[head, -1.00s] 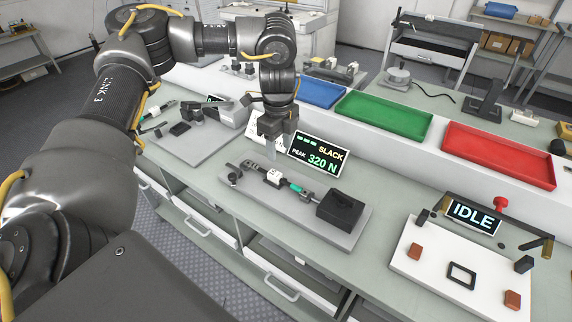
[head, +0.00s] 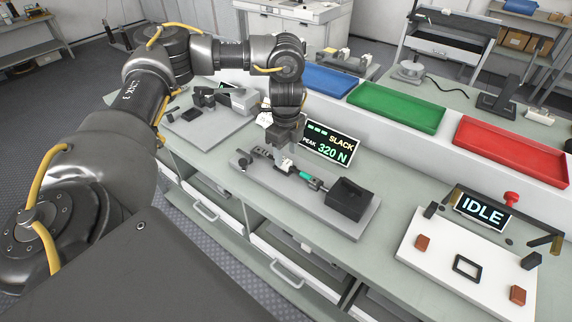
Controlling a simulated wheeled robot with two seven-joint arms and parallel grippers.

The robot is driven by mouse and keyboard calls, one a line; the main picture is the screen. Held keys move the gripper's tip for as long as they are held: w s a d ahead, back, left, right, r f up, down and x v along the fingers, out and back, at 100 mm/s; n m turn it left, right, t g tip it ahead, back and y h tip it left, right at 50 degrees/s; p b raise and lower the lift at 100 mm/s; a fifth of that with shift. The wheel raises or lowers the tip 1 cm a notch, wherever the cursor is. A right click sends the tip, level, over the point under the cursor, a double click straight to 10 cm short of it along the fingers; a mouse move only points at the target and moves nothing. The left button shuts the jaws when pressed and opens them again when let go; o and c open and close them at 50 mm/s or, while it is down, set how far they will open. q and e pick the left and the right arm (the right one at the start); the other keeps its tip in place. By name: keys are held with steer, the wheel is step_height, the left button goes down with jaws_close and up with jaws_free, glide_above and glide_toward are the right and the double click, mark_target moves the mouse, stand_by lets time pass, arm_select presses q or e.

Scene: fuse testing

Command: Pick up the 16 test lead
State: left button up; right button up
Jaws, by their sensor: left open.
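A test lead with a green section (head: 305,175) lies along a grey pull-test fixture (head: 262,180), running toward a black block (head: 350,198). I cannot read a number on it. My left gripper (head: 283,160) points down over the fixture, at the white part beside the green section. Its fingers are open and cover most of that white part; whether they touch it is unclear. My right gripper is not in view.
A display reading SLACK, PEAK 320 N (head: 328,143) stands close behind the fixture. To the right are a white board (head: 430,262) and an IDLE display (head: 482,212). Blue (head: 330,80), green (head: 395,108) and red (head: 510,150) trays line the back.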

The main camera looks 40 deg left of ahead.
mark_target(285, 160)
arm_select(q)
step_height(285, 160, down, 3)
steer(key=shift+a+f, duration=0.1)
steer(key=shift+a, duration=0.05)
steer(key=c, duration=0.5)
jaws_close()
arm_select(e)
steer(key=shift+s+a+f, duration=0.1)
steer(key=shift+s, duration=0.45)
arm_select(q)
steer(key=shift+r, duration=0.65)
steer(key=s+d+r, duration=0.2)
steer(key=s+r, duration=0.4)
steer(key=s+d+r, duration=0.3)
steer(key=s+r, duration=0.2)
steer(key=s, duration=0.2)
steer(key=shift+d+r+b, duration=0.3)
steer(key=shift+r+b, duration=0.05)
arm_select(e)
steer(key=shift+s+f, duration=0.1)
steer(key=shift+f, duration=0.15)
